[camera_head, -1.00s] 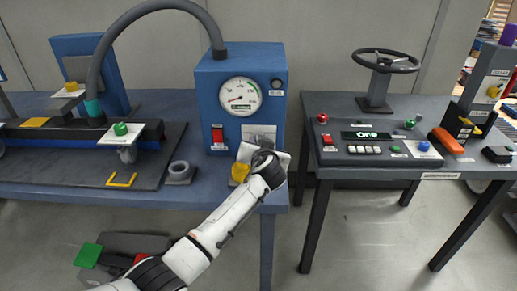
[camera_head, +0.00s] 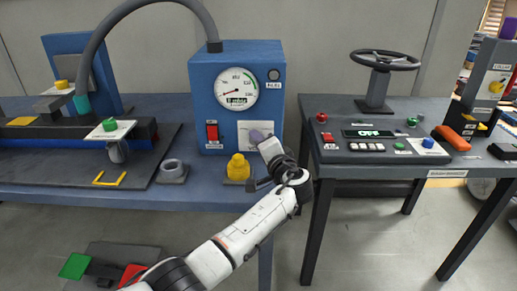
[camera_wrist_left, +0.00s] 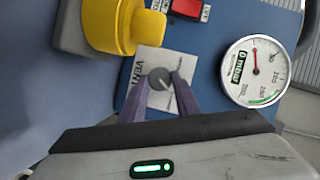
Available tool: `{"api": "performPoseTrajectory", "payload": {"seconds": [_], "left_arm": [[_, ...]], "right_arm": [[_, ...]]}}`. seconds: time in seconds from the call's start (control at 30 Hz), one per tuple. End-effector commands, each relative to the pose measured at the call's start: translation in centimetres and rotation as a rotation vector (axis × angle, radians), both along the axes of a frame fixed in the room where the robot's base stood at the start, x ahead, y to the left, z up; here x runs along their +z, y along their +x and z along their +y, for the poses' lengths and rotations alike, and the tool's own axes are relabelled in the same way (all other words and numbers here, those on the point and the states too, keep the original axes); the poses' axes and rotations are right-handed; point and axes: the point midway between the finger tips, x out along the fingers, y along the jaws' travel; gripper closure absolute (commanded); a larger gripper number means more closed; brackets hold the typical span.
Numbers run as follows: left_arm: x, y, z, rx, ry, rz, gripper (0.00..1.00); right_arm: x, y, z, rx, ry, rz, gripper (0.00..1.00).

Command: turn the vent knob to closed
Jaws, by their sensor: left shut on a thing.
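The blue pump box (camera_head: 218,100) stands on the left bench. A white plate marked VENT (camera_wrist_left: 147,66) is on its front face, lower right. In the left wrist view the small grey vent knob (camera_wrist_left: 160,79) sits on this plate. My left gripper (camera_wrist_left: 161,84) is shut on the knob, with one purple finger on each side of it. In the head view my left gripper (camera_head: 259,138) reaches the plate from below right and hides most of the knob. My right gripper is in neither view.
A yellow knob (camera_head: 238,168) stands just left of my left gripper; it is large in the wrist view (camera_wrist_left: 118,25). A red switch (camera_head: 212,131) and a round gauge (camera_head: 236,88) are on the box. The right bench holds a control panel (camera_head: 372,147) and a handwheel (camera_head: 385,60).

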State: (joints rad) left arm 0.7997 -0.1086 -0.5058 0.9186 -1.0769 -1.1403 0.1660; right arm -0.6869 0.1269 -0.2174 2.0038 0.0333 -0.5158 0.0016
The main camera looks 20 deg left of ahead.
Motion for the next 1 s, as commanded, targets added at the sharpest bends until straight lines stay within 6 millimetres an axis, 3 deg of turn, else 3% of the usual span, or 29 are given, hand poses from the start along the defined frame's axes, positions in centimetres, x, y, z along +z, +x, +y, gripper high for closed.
{"api": "performPoseTrajectory", "payload": {"seconds": [0.3,0.9,0.93,1.0], "left_arm": [[-0.29,0.01,-0.05,0.000,0.132,0.038,0.93],[-0.18,0.01,-0.02,0.000,0.166,0.049,0.93],[-0.18,0.01,-0.02,0.000,0.166,0.049,0.66],[-0.18,0.01,-0.02,0.000,0.165,0.048,0.54]], "right_arm": [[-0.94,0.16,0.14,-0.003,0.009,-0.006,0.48],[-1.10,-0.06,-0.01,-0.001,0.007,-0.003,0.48],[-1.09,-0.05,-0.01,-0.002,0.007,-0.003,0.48],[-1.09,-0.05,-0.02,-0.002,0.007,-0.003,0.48]]}}
